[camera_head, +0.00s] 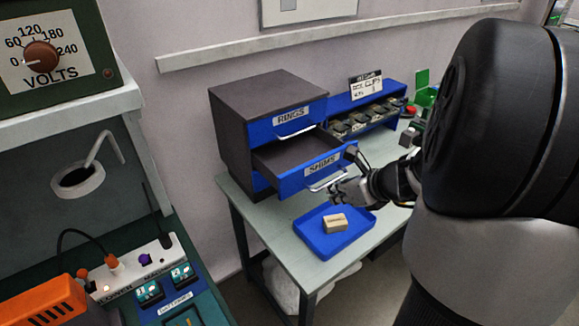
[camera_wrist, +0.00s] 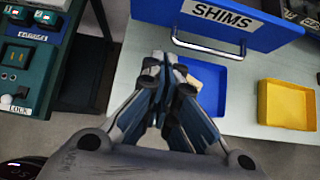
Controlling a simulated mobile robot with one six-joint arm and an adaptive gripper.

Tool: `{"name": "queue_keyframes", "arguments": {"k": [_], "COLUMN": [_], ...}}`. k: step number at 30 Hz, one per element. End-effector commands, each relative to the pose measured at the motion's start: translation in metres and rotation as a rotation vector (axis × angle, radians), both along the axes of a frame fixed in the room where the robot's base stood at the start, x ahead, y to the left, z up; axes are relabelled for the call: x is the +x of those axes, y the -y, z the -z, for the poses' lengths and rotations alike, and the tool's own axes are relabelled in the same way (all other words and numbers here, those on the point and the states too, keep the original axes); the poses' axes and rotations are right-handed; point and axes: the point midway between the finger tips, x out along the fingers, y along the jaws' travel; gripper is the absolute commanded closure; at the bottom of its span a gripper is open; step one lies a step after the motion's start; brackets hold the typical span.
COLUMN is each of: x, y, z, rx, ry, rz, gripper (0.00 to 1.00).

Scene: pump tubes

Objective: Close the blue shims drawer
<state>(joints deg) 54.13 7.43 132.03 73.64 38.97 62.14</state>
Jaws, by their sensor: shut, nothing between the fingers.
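The blue shims drawer (camera_head: 309,167), labelled SHIMS, is pulled out of the dark cabinet (camera_head: 233,138). Its inside shows empty in the head view. Its front with a metal handle shows at the top of the wrist view (camera_wrist: 233,24). My gripper (camera_head: 338,192) is close to the handle in the head view. In the wrist view my gripper (camera_wrist: 164,62) has its fingers together, with nothing between them. The fingertips are just below and left of the handle in that picture. I cannot tell whether they touch the drawer.
The closed rings drawer (camera_head: 287,123) is above. A blue tray (camera_head: 318,245) with a tan block (camera_head: 335,222) sits on the bench below. A yellow tray (camera_wrist: 289,102) is to the right in the wrist view. A rack of clips (camera_head: 370,113) stands beside the cabinet.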

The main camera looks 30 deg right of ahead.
Motion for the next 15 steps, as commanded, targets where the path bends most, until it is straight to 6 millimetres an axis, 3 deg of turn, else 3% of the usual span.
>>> {"name": "queue_keyframes", "arguments": {"k": [15], "x": [0.072], "y": [-0.008], "z": [0.072], "rx": [-0.004], "ry": [-0.002], "rz": [-0.011], "gripper": [1.00]}}
